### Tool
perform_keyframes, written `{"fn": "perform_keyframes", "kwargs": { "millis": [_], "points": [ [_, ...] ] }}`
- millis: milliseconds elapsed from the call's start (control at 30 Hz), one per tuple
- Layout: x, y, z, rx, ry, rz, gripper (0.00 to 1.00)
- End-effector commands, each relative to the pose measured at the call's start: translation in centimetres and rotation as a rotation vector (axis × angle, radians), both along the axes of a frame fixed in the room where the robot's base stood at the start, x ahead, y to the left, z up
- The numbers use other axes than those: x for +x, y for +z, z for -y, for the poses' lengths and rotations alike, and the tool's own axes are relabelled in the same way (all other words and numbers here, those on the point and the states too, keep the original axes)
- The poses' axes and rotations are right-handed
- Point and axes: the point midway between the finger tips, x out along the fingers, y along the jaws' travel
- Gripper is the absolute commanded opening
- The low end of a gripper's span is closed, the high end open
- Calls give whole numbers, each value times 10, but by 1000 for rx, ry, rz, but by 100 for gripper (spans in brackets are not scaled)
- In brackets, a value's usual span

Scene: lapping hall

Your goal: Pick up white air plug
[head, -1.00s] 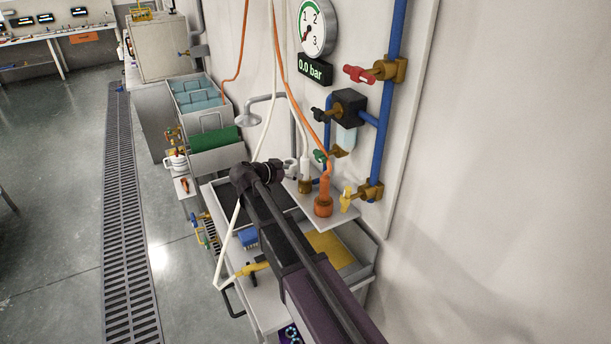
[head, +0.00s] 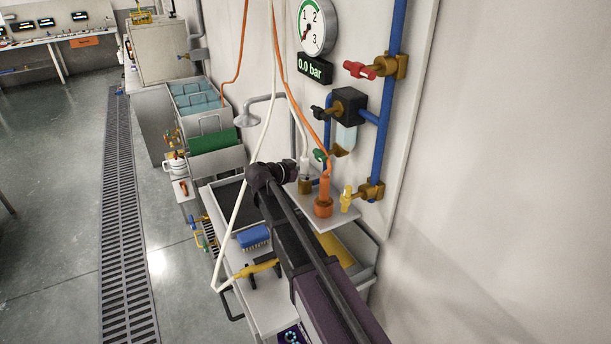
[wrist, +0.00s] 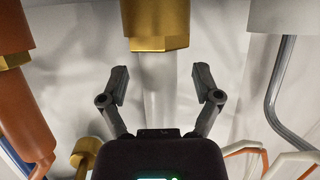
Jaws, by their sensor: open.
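The white air plug (head: 305,164) stands upright in a brass socket on the small wall shelf, with a white hose rising from it. In the wrist view the white plug (wrist: 158,92) shows pale between my fingers, with the brass collar (wrist: 158,43) beyond it at the top. My gripper (wrist: 163,84) is open, one finger on each side of the plug, with gaps visible on both sides. In the head view my gripper (head: 298,168) is at the plug and partly hides it and its socket.
An orange plug (head: 325,188) stands close on the right, and also shows at the left of the wrist view (wrist: 28,120). A grey pipe (wrist: 279,85) is at the wrist view's right.

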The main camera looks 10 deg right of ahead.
Motion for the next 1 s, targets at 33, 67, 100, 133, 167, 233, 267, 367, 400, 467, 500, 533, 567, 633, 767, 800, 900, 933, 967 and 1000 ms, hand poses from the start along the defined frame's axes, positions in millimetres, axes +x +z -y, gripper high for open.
{"fn": "perform_keyframes", "kwargs": {
  "millis": [33,67,100,133,167,233,267,367,400,467,500,533,567,633,767,800,900,933,967,1000],
  "points": [
    [1,-2,2,0,0,0,82],
    [2,-2,3,0,0,0,82],
    [2,-2,3,0,0,0,82],
    [2,-1,3,0,0,0,82],
    [2,-1,3,0,0,0,82],
    [2,-1,3,0,0,0,82],
    [2,-1,3,0,0,0,82],
    [2,-1,3,0,0,0,82],
    [2,-1,3,0,0,0,82],
    [2,-1,3,0,0,0,82],
    [2,-1,3,0,0,0,82],
    [2,-1,3,0,0,0,82],
    [2,-1,3,0,0,0,82],
    [2,-1,3,0,0,0,76],
    [2,-1,3,0,0,0,37],
    [2,-1,3,0,0,0,25],
    [2,-1,3,0,0,0,0],
    [2,-1,3,0,0,0,0],
    [2,-1,3,0,0,0,0],
    [2,-1,3,0,0,0,0]
  ]
}}
